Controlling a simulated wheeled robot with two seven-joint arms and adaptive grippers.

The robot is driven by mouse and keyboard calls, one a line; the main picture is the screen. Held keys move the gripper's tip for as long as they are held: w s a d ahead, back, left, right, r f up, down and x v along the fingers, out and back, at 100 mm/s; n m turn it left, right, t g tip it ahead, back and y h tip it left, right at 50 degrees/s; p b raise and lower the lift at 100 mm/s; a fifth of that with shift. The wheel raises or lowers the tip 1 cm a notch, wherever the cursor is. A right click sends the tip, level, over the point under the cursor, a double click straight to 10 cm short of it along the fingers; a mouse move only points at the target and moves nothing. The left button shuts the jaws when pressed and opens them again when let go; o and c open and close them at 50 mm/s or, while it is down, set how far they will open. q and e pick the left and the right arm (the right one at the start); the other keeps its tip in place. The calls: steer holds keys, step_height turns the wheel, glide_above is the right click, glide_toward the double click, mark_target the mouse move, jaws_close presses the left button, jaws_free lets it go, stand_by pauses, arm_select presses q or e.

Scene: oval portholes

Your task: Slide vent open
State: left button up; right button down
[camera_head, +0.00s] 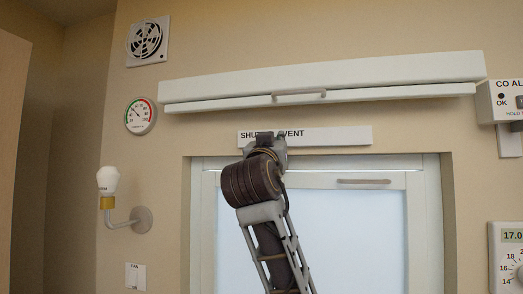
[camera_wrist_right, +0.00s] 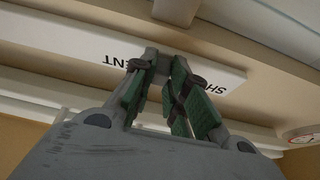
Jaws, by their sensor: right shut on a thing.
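The vent is a long white strip (camera_head: 335,136) on the wall just above the window frame, with dark lettering that reads "SHU" and "VENT" around my gripper. In the right wrist view its white face (camera_wrist_right: 75,45) runs across behind the fingers. My right gripper (camera_head: 264,142) reaches up from below to the left part of the strip. Its green-padded fingers (camera_wrist_right: 160,62) are shut on a small part at the vent. The fingers hide that part and the middle of the lettering. My left gripper is not in view.
Above is a long white housing (camera_head: 330,72) with a grey handle (camera_head: 299,95). Below is a window (camera_head: 350,235) with a handle (camera_head: 363,182). A gauge (camera_head: 141,116), fan grille (camera_head: 147,41) and wall lamp (camera_head: 109,181) are left; an alarm box (camera_head: 499,98) and thermostat (camera_head: 505,262) are right.

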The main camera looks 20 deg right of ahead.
steer(key=s+d, duration=0.1)
steer(key=d, duration=0.1)
steer(key=s+d+b, duration=0.1)
steer(key=d, duration=0.1)
steer(key=shift+s, duration=0.35)
steer(key=shift+w+a, duration=0.1)
steer(key=c, duration=1.7)
jaws_free()
steer(key=o, duration=0.3)
steer(key=shift+s+d, duration=0.2)
steer(key=shift+a, duration=0.25)
steer(key=v, duration=1.1)
steer(key=shift+s+f, duration=0.15)
steer(key=shift+s, duration=0.2)
